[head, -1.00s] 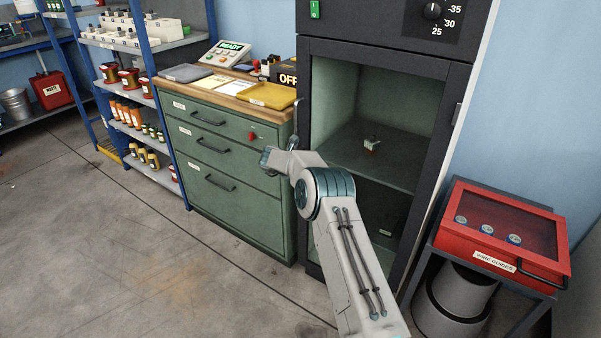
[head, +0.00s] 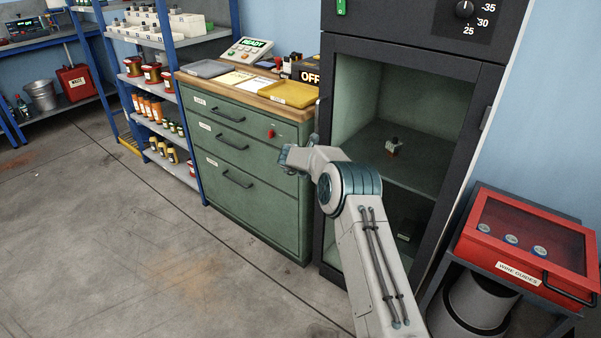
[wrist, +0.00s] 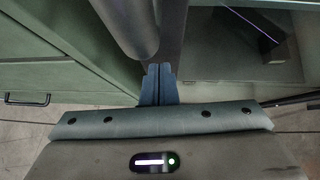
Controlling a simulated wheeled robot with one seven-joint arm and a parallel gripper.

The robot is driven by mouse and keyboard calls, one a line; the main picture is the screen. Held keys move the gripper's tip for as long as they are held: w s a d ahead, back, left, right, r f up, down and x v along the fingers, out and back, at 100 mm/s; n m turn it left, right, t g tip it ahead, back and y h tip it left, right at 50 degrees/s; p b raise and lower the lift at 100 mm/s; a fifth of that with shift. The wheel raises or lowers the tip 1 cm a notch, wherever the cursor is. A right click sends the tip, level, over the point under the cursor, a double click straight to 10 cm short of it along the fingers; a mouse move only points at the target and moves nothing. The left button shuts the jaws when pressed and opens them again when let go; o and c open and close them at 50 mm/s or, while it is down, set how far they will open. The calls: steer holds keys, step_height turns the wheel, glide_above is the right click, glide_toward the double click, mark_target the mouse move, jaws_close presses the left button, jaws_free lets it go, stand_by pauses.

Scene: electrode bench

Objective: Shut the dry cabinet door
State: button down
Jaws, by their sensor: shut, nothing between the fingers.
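The dry cabinet (head: 327,230) is the tall dark unit right of centre in the head view. Its dark-framed door (head: 420,55) lies flush or nearly flush with the front; I cannot tell whether a gap is left. The inside, with a shelf and a small object (head: 394,147), shows through the frame. My gripper (wrist: 158,70) is shut and empty, its fingertips at a dark upright edge beside a thick grey bar (wrist: 128,25), probably the door handle. I cannot tell if they touch. In the head view my wrist is left of the cabinet's left edge, with the fingers mostly hidden.
A green drawer unit (head: 250,200) with a wooden top stands close on the left, behind my wrist. A red wire-guides case (head: 525,245) on a stand is at the right. Blue shelving (head: 185,100) stands farther left. The floor (head: 150,250) at the front left is clear.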

steer(key=a+f+v, duration=0.2)
steer(key=v, duration=1)
step_height(320, 180, up, 19)
steer(key=s+a+n+t+y+p, duration=0.2)
steer(key=n+t+y+p, duration=0.25)
steer(key=n, duration=0.75)
steer(key=s+r+n+y+p, duration=0.2)
steer(key=s+r+n+y, duration=0.2)
steer(key=s+r+n, duration=0.55)
steer(key=s+d+f+n+g+h+p, duration=0.1)
steer(key=s+d+n+g+p, duration=0.1)
steer(key=s+n, duration=0.5)
steer(key=s+d+f+n+g+h+p, duration=0.1)
steer(key=s+d+n+g, duration=0.3)
steer(key=s, duration=1.4)
steer(key=s+d+f+n+g+h+p, duration=0.1)
steer(key=s+d+f+n+g+p, duration=0.1)
steer(key=s+d+n, duration=0.5)
steer(key=s+n+g+p, duration=0.1)
steer(key=s+n, duration=0.2)
steer(key=s, duration=0.2)
steer(key=shift+s+d+f, duration=0.15)
steer(key=shift+s+f, duration=0.15)
steer(key=shift+f, duration=0.1)
steer(key=shift+n+g, duration=0.25)
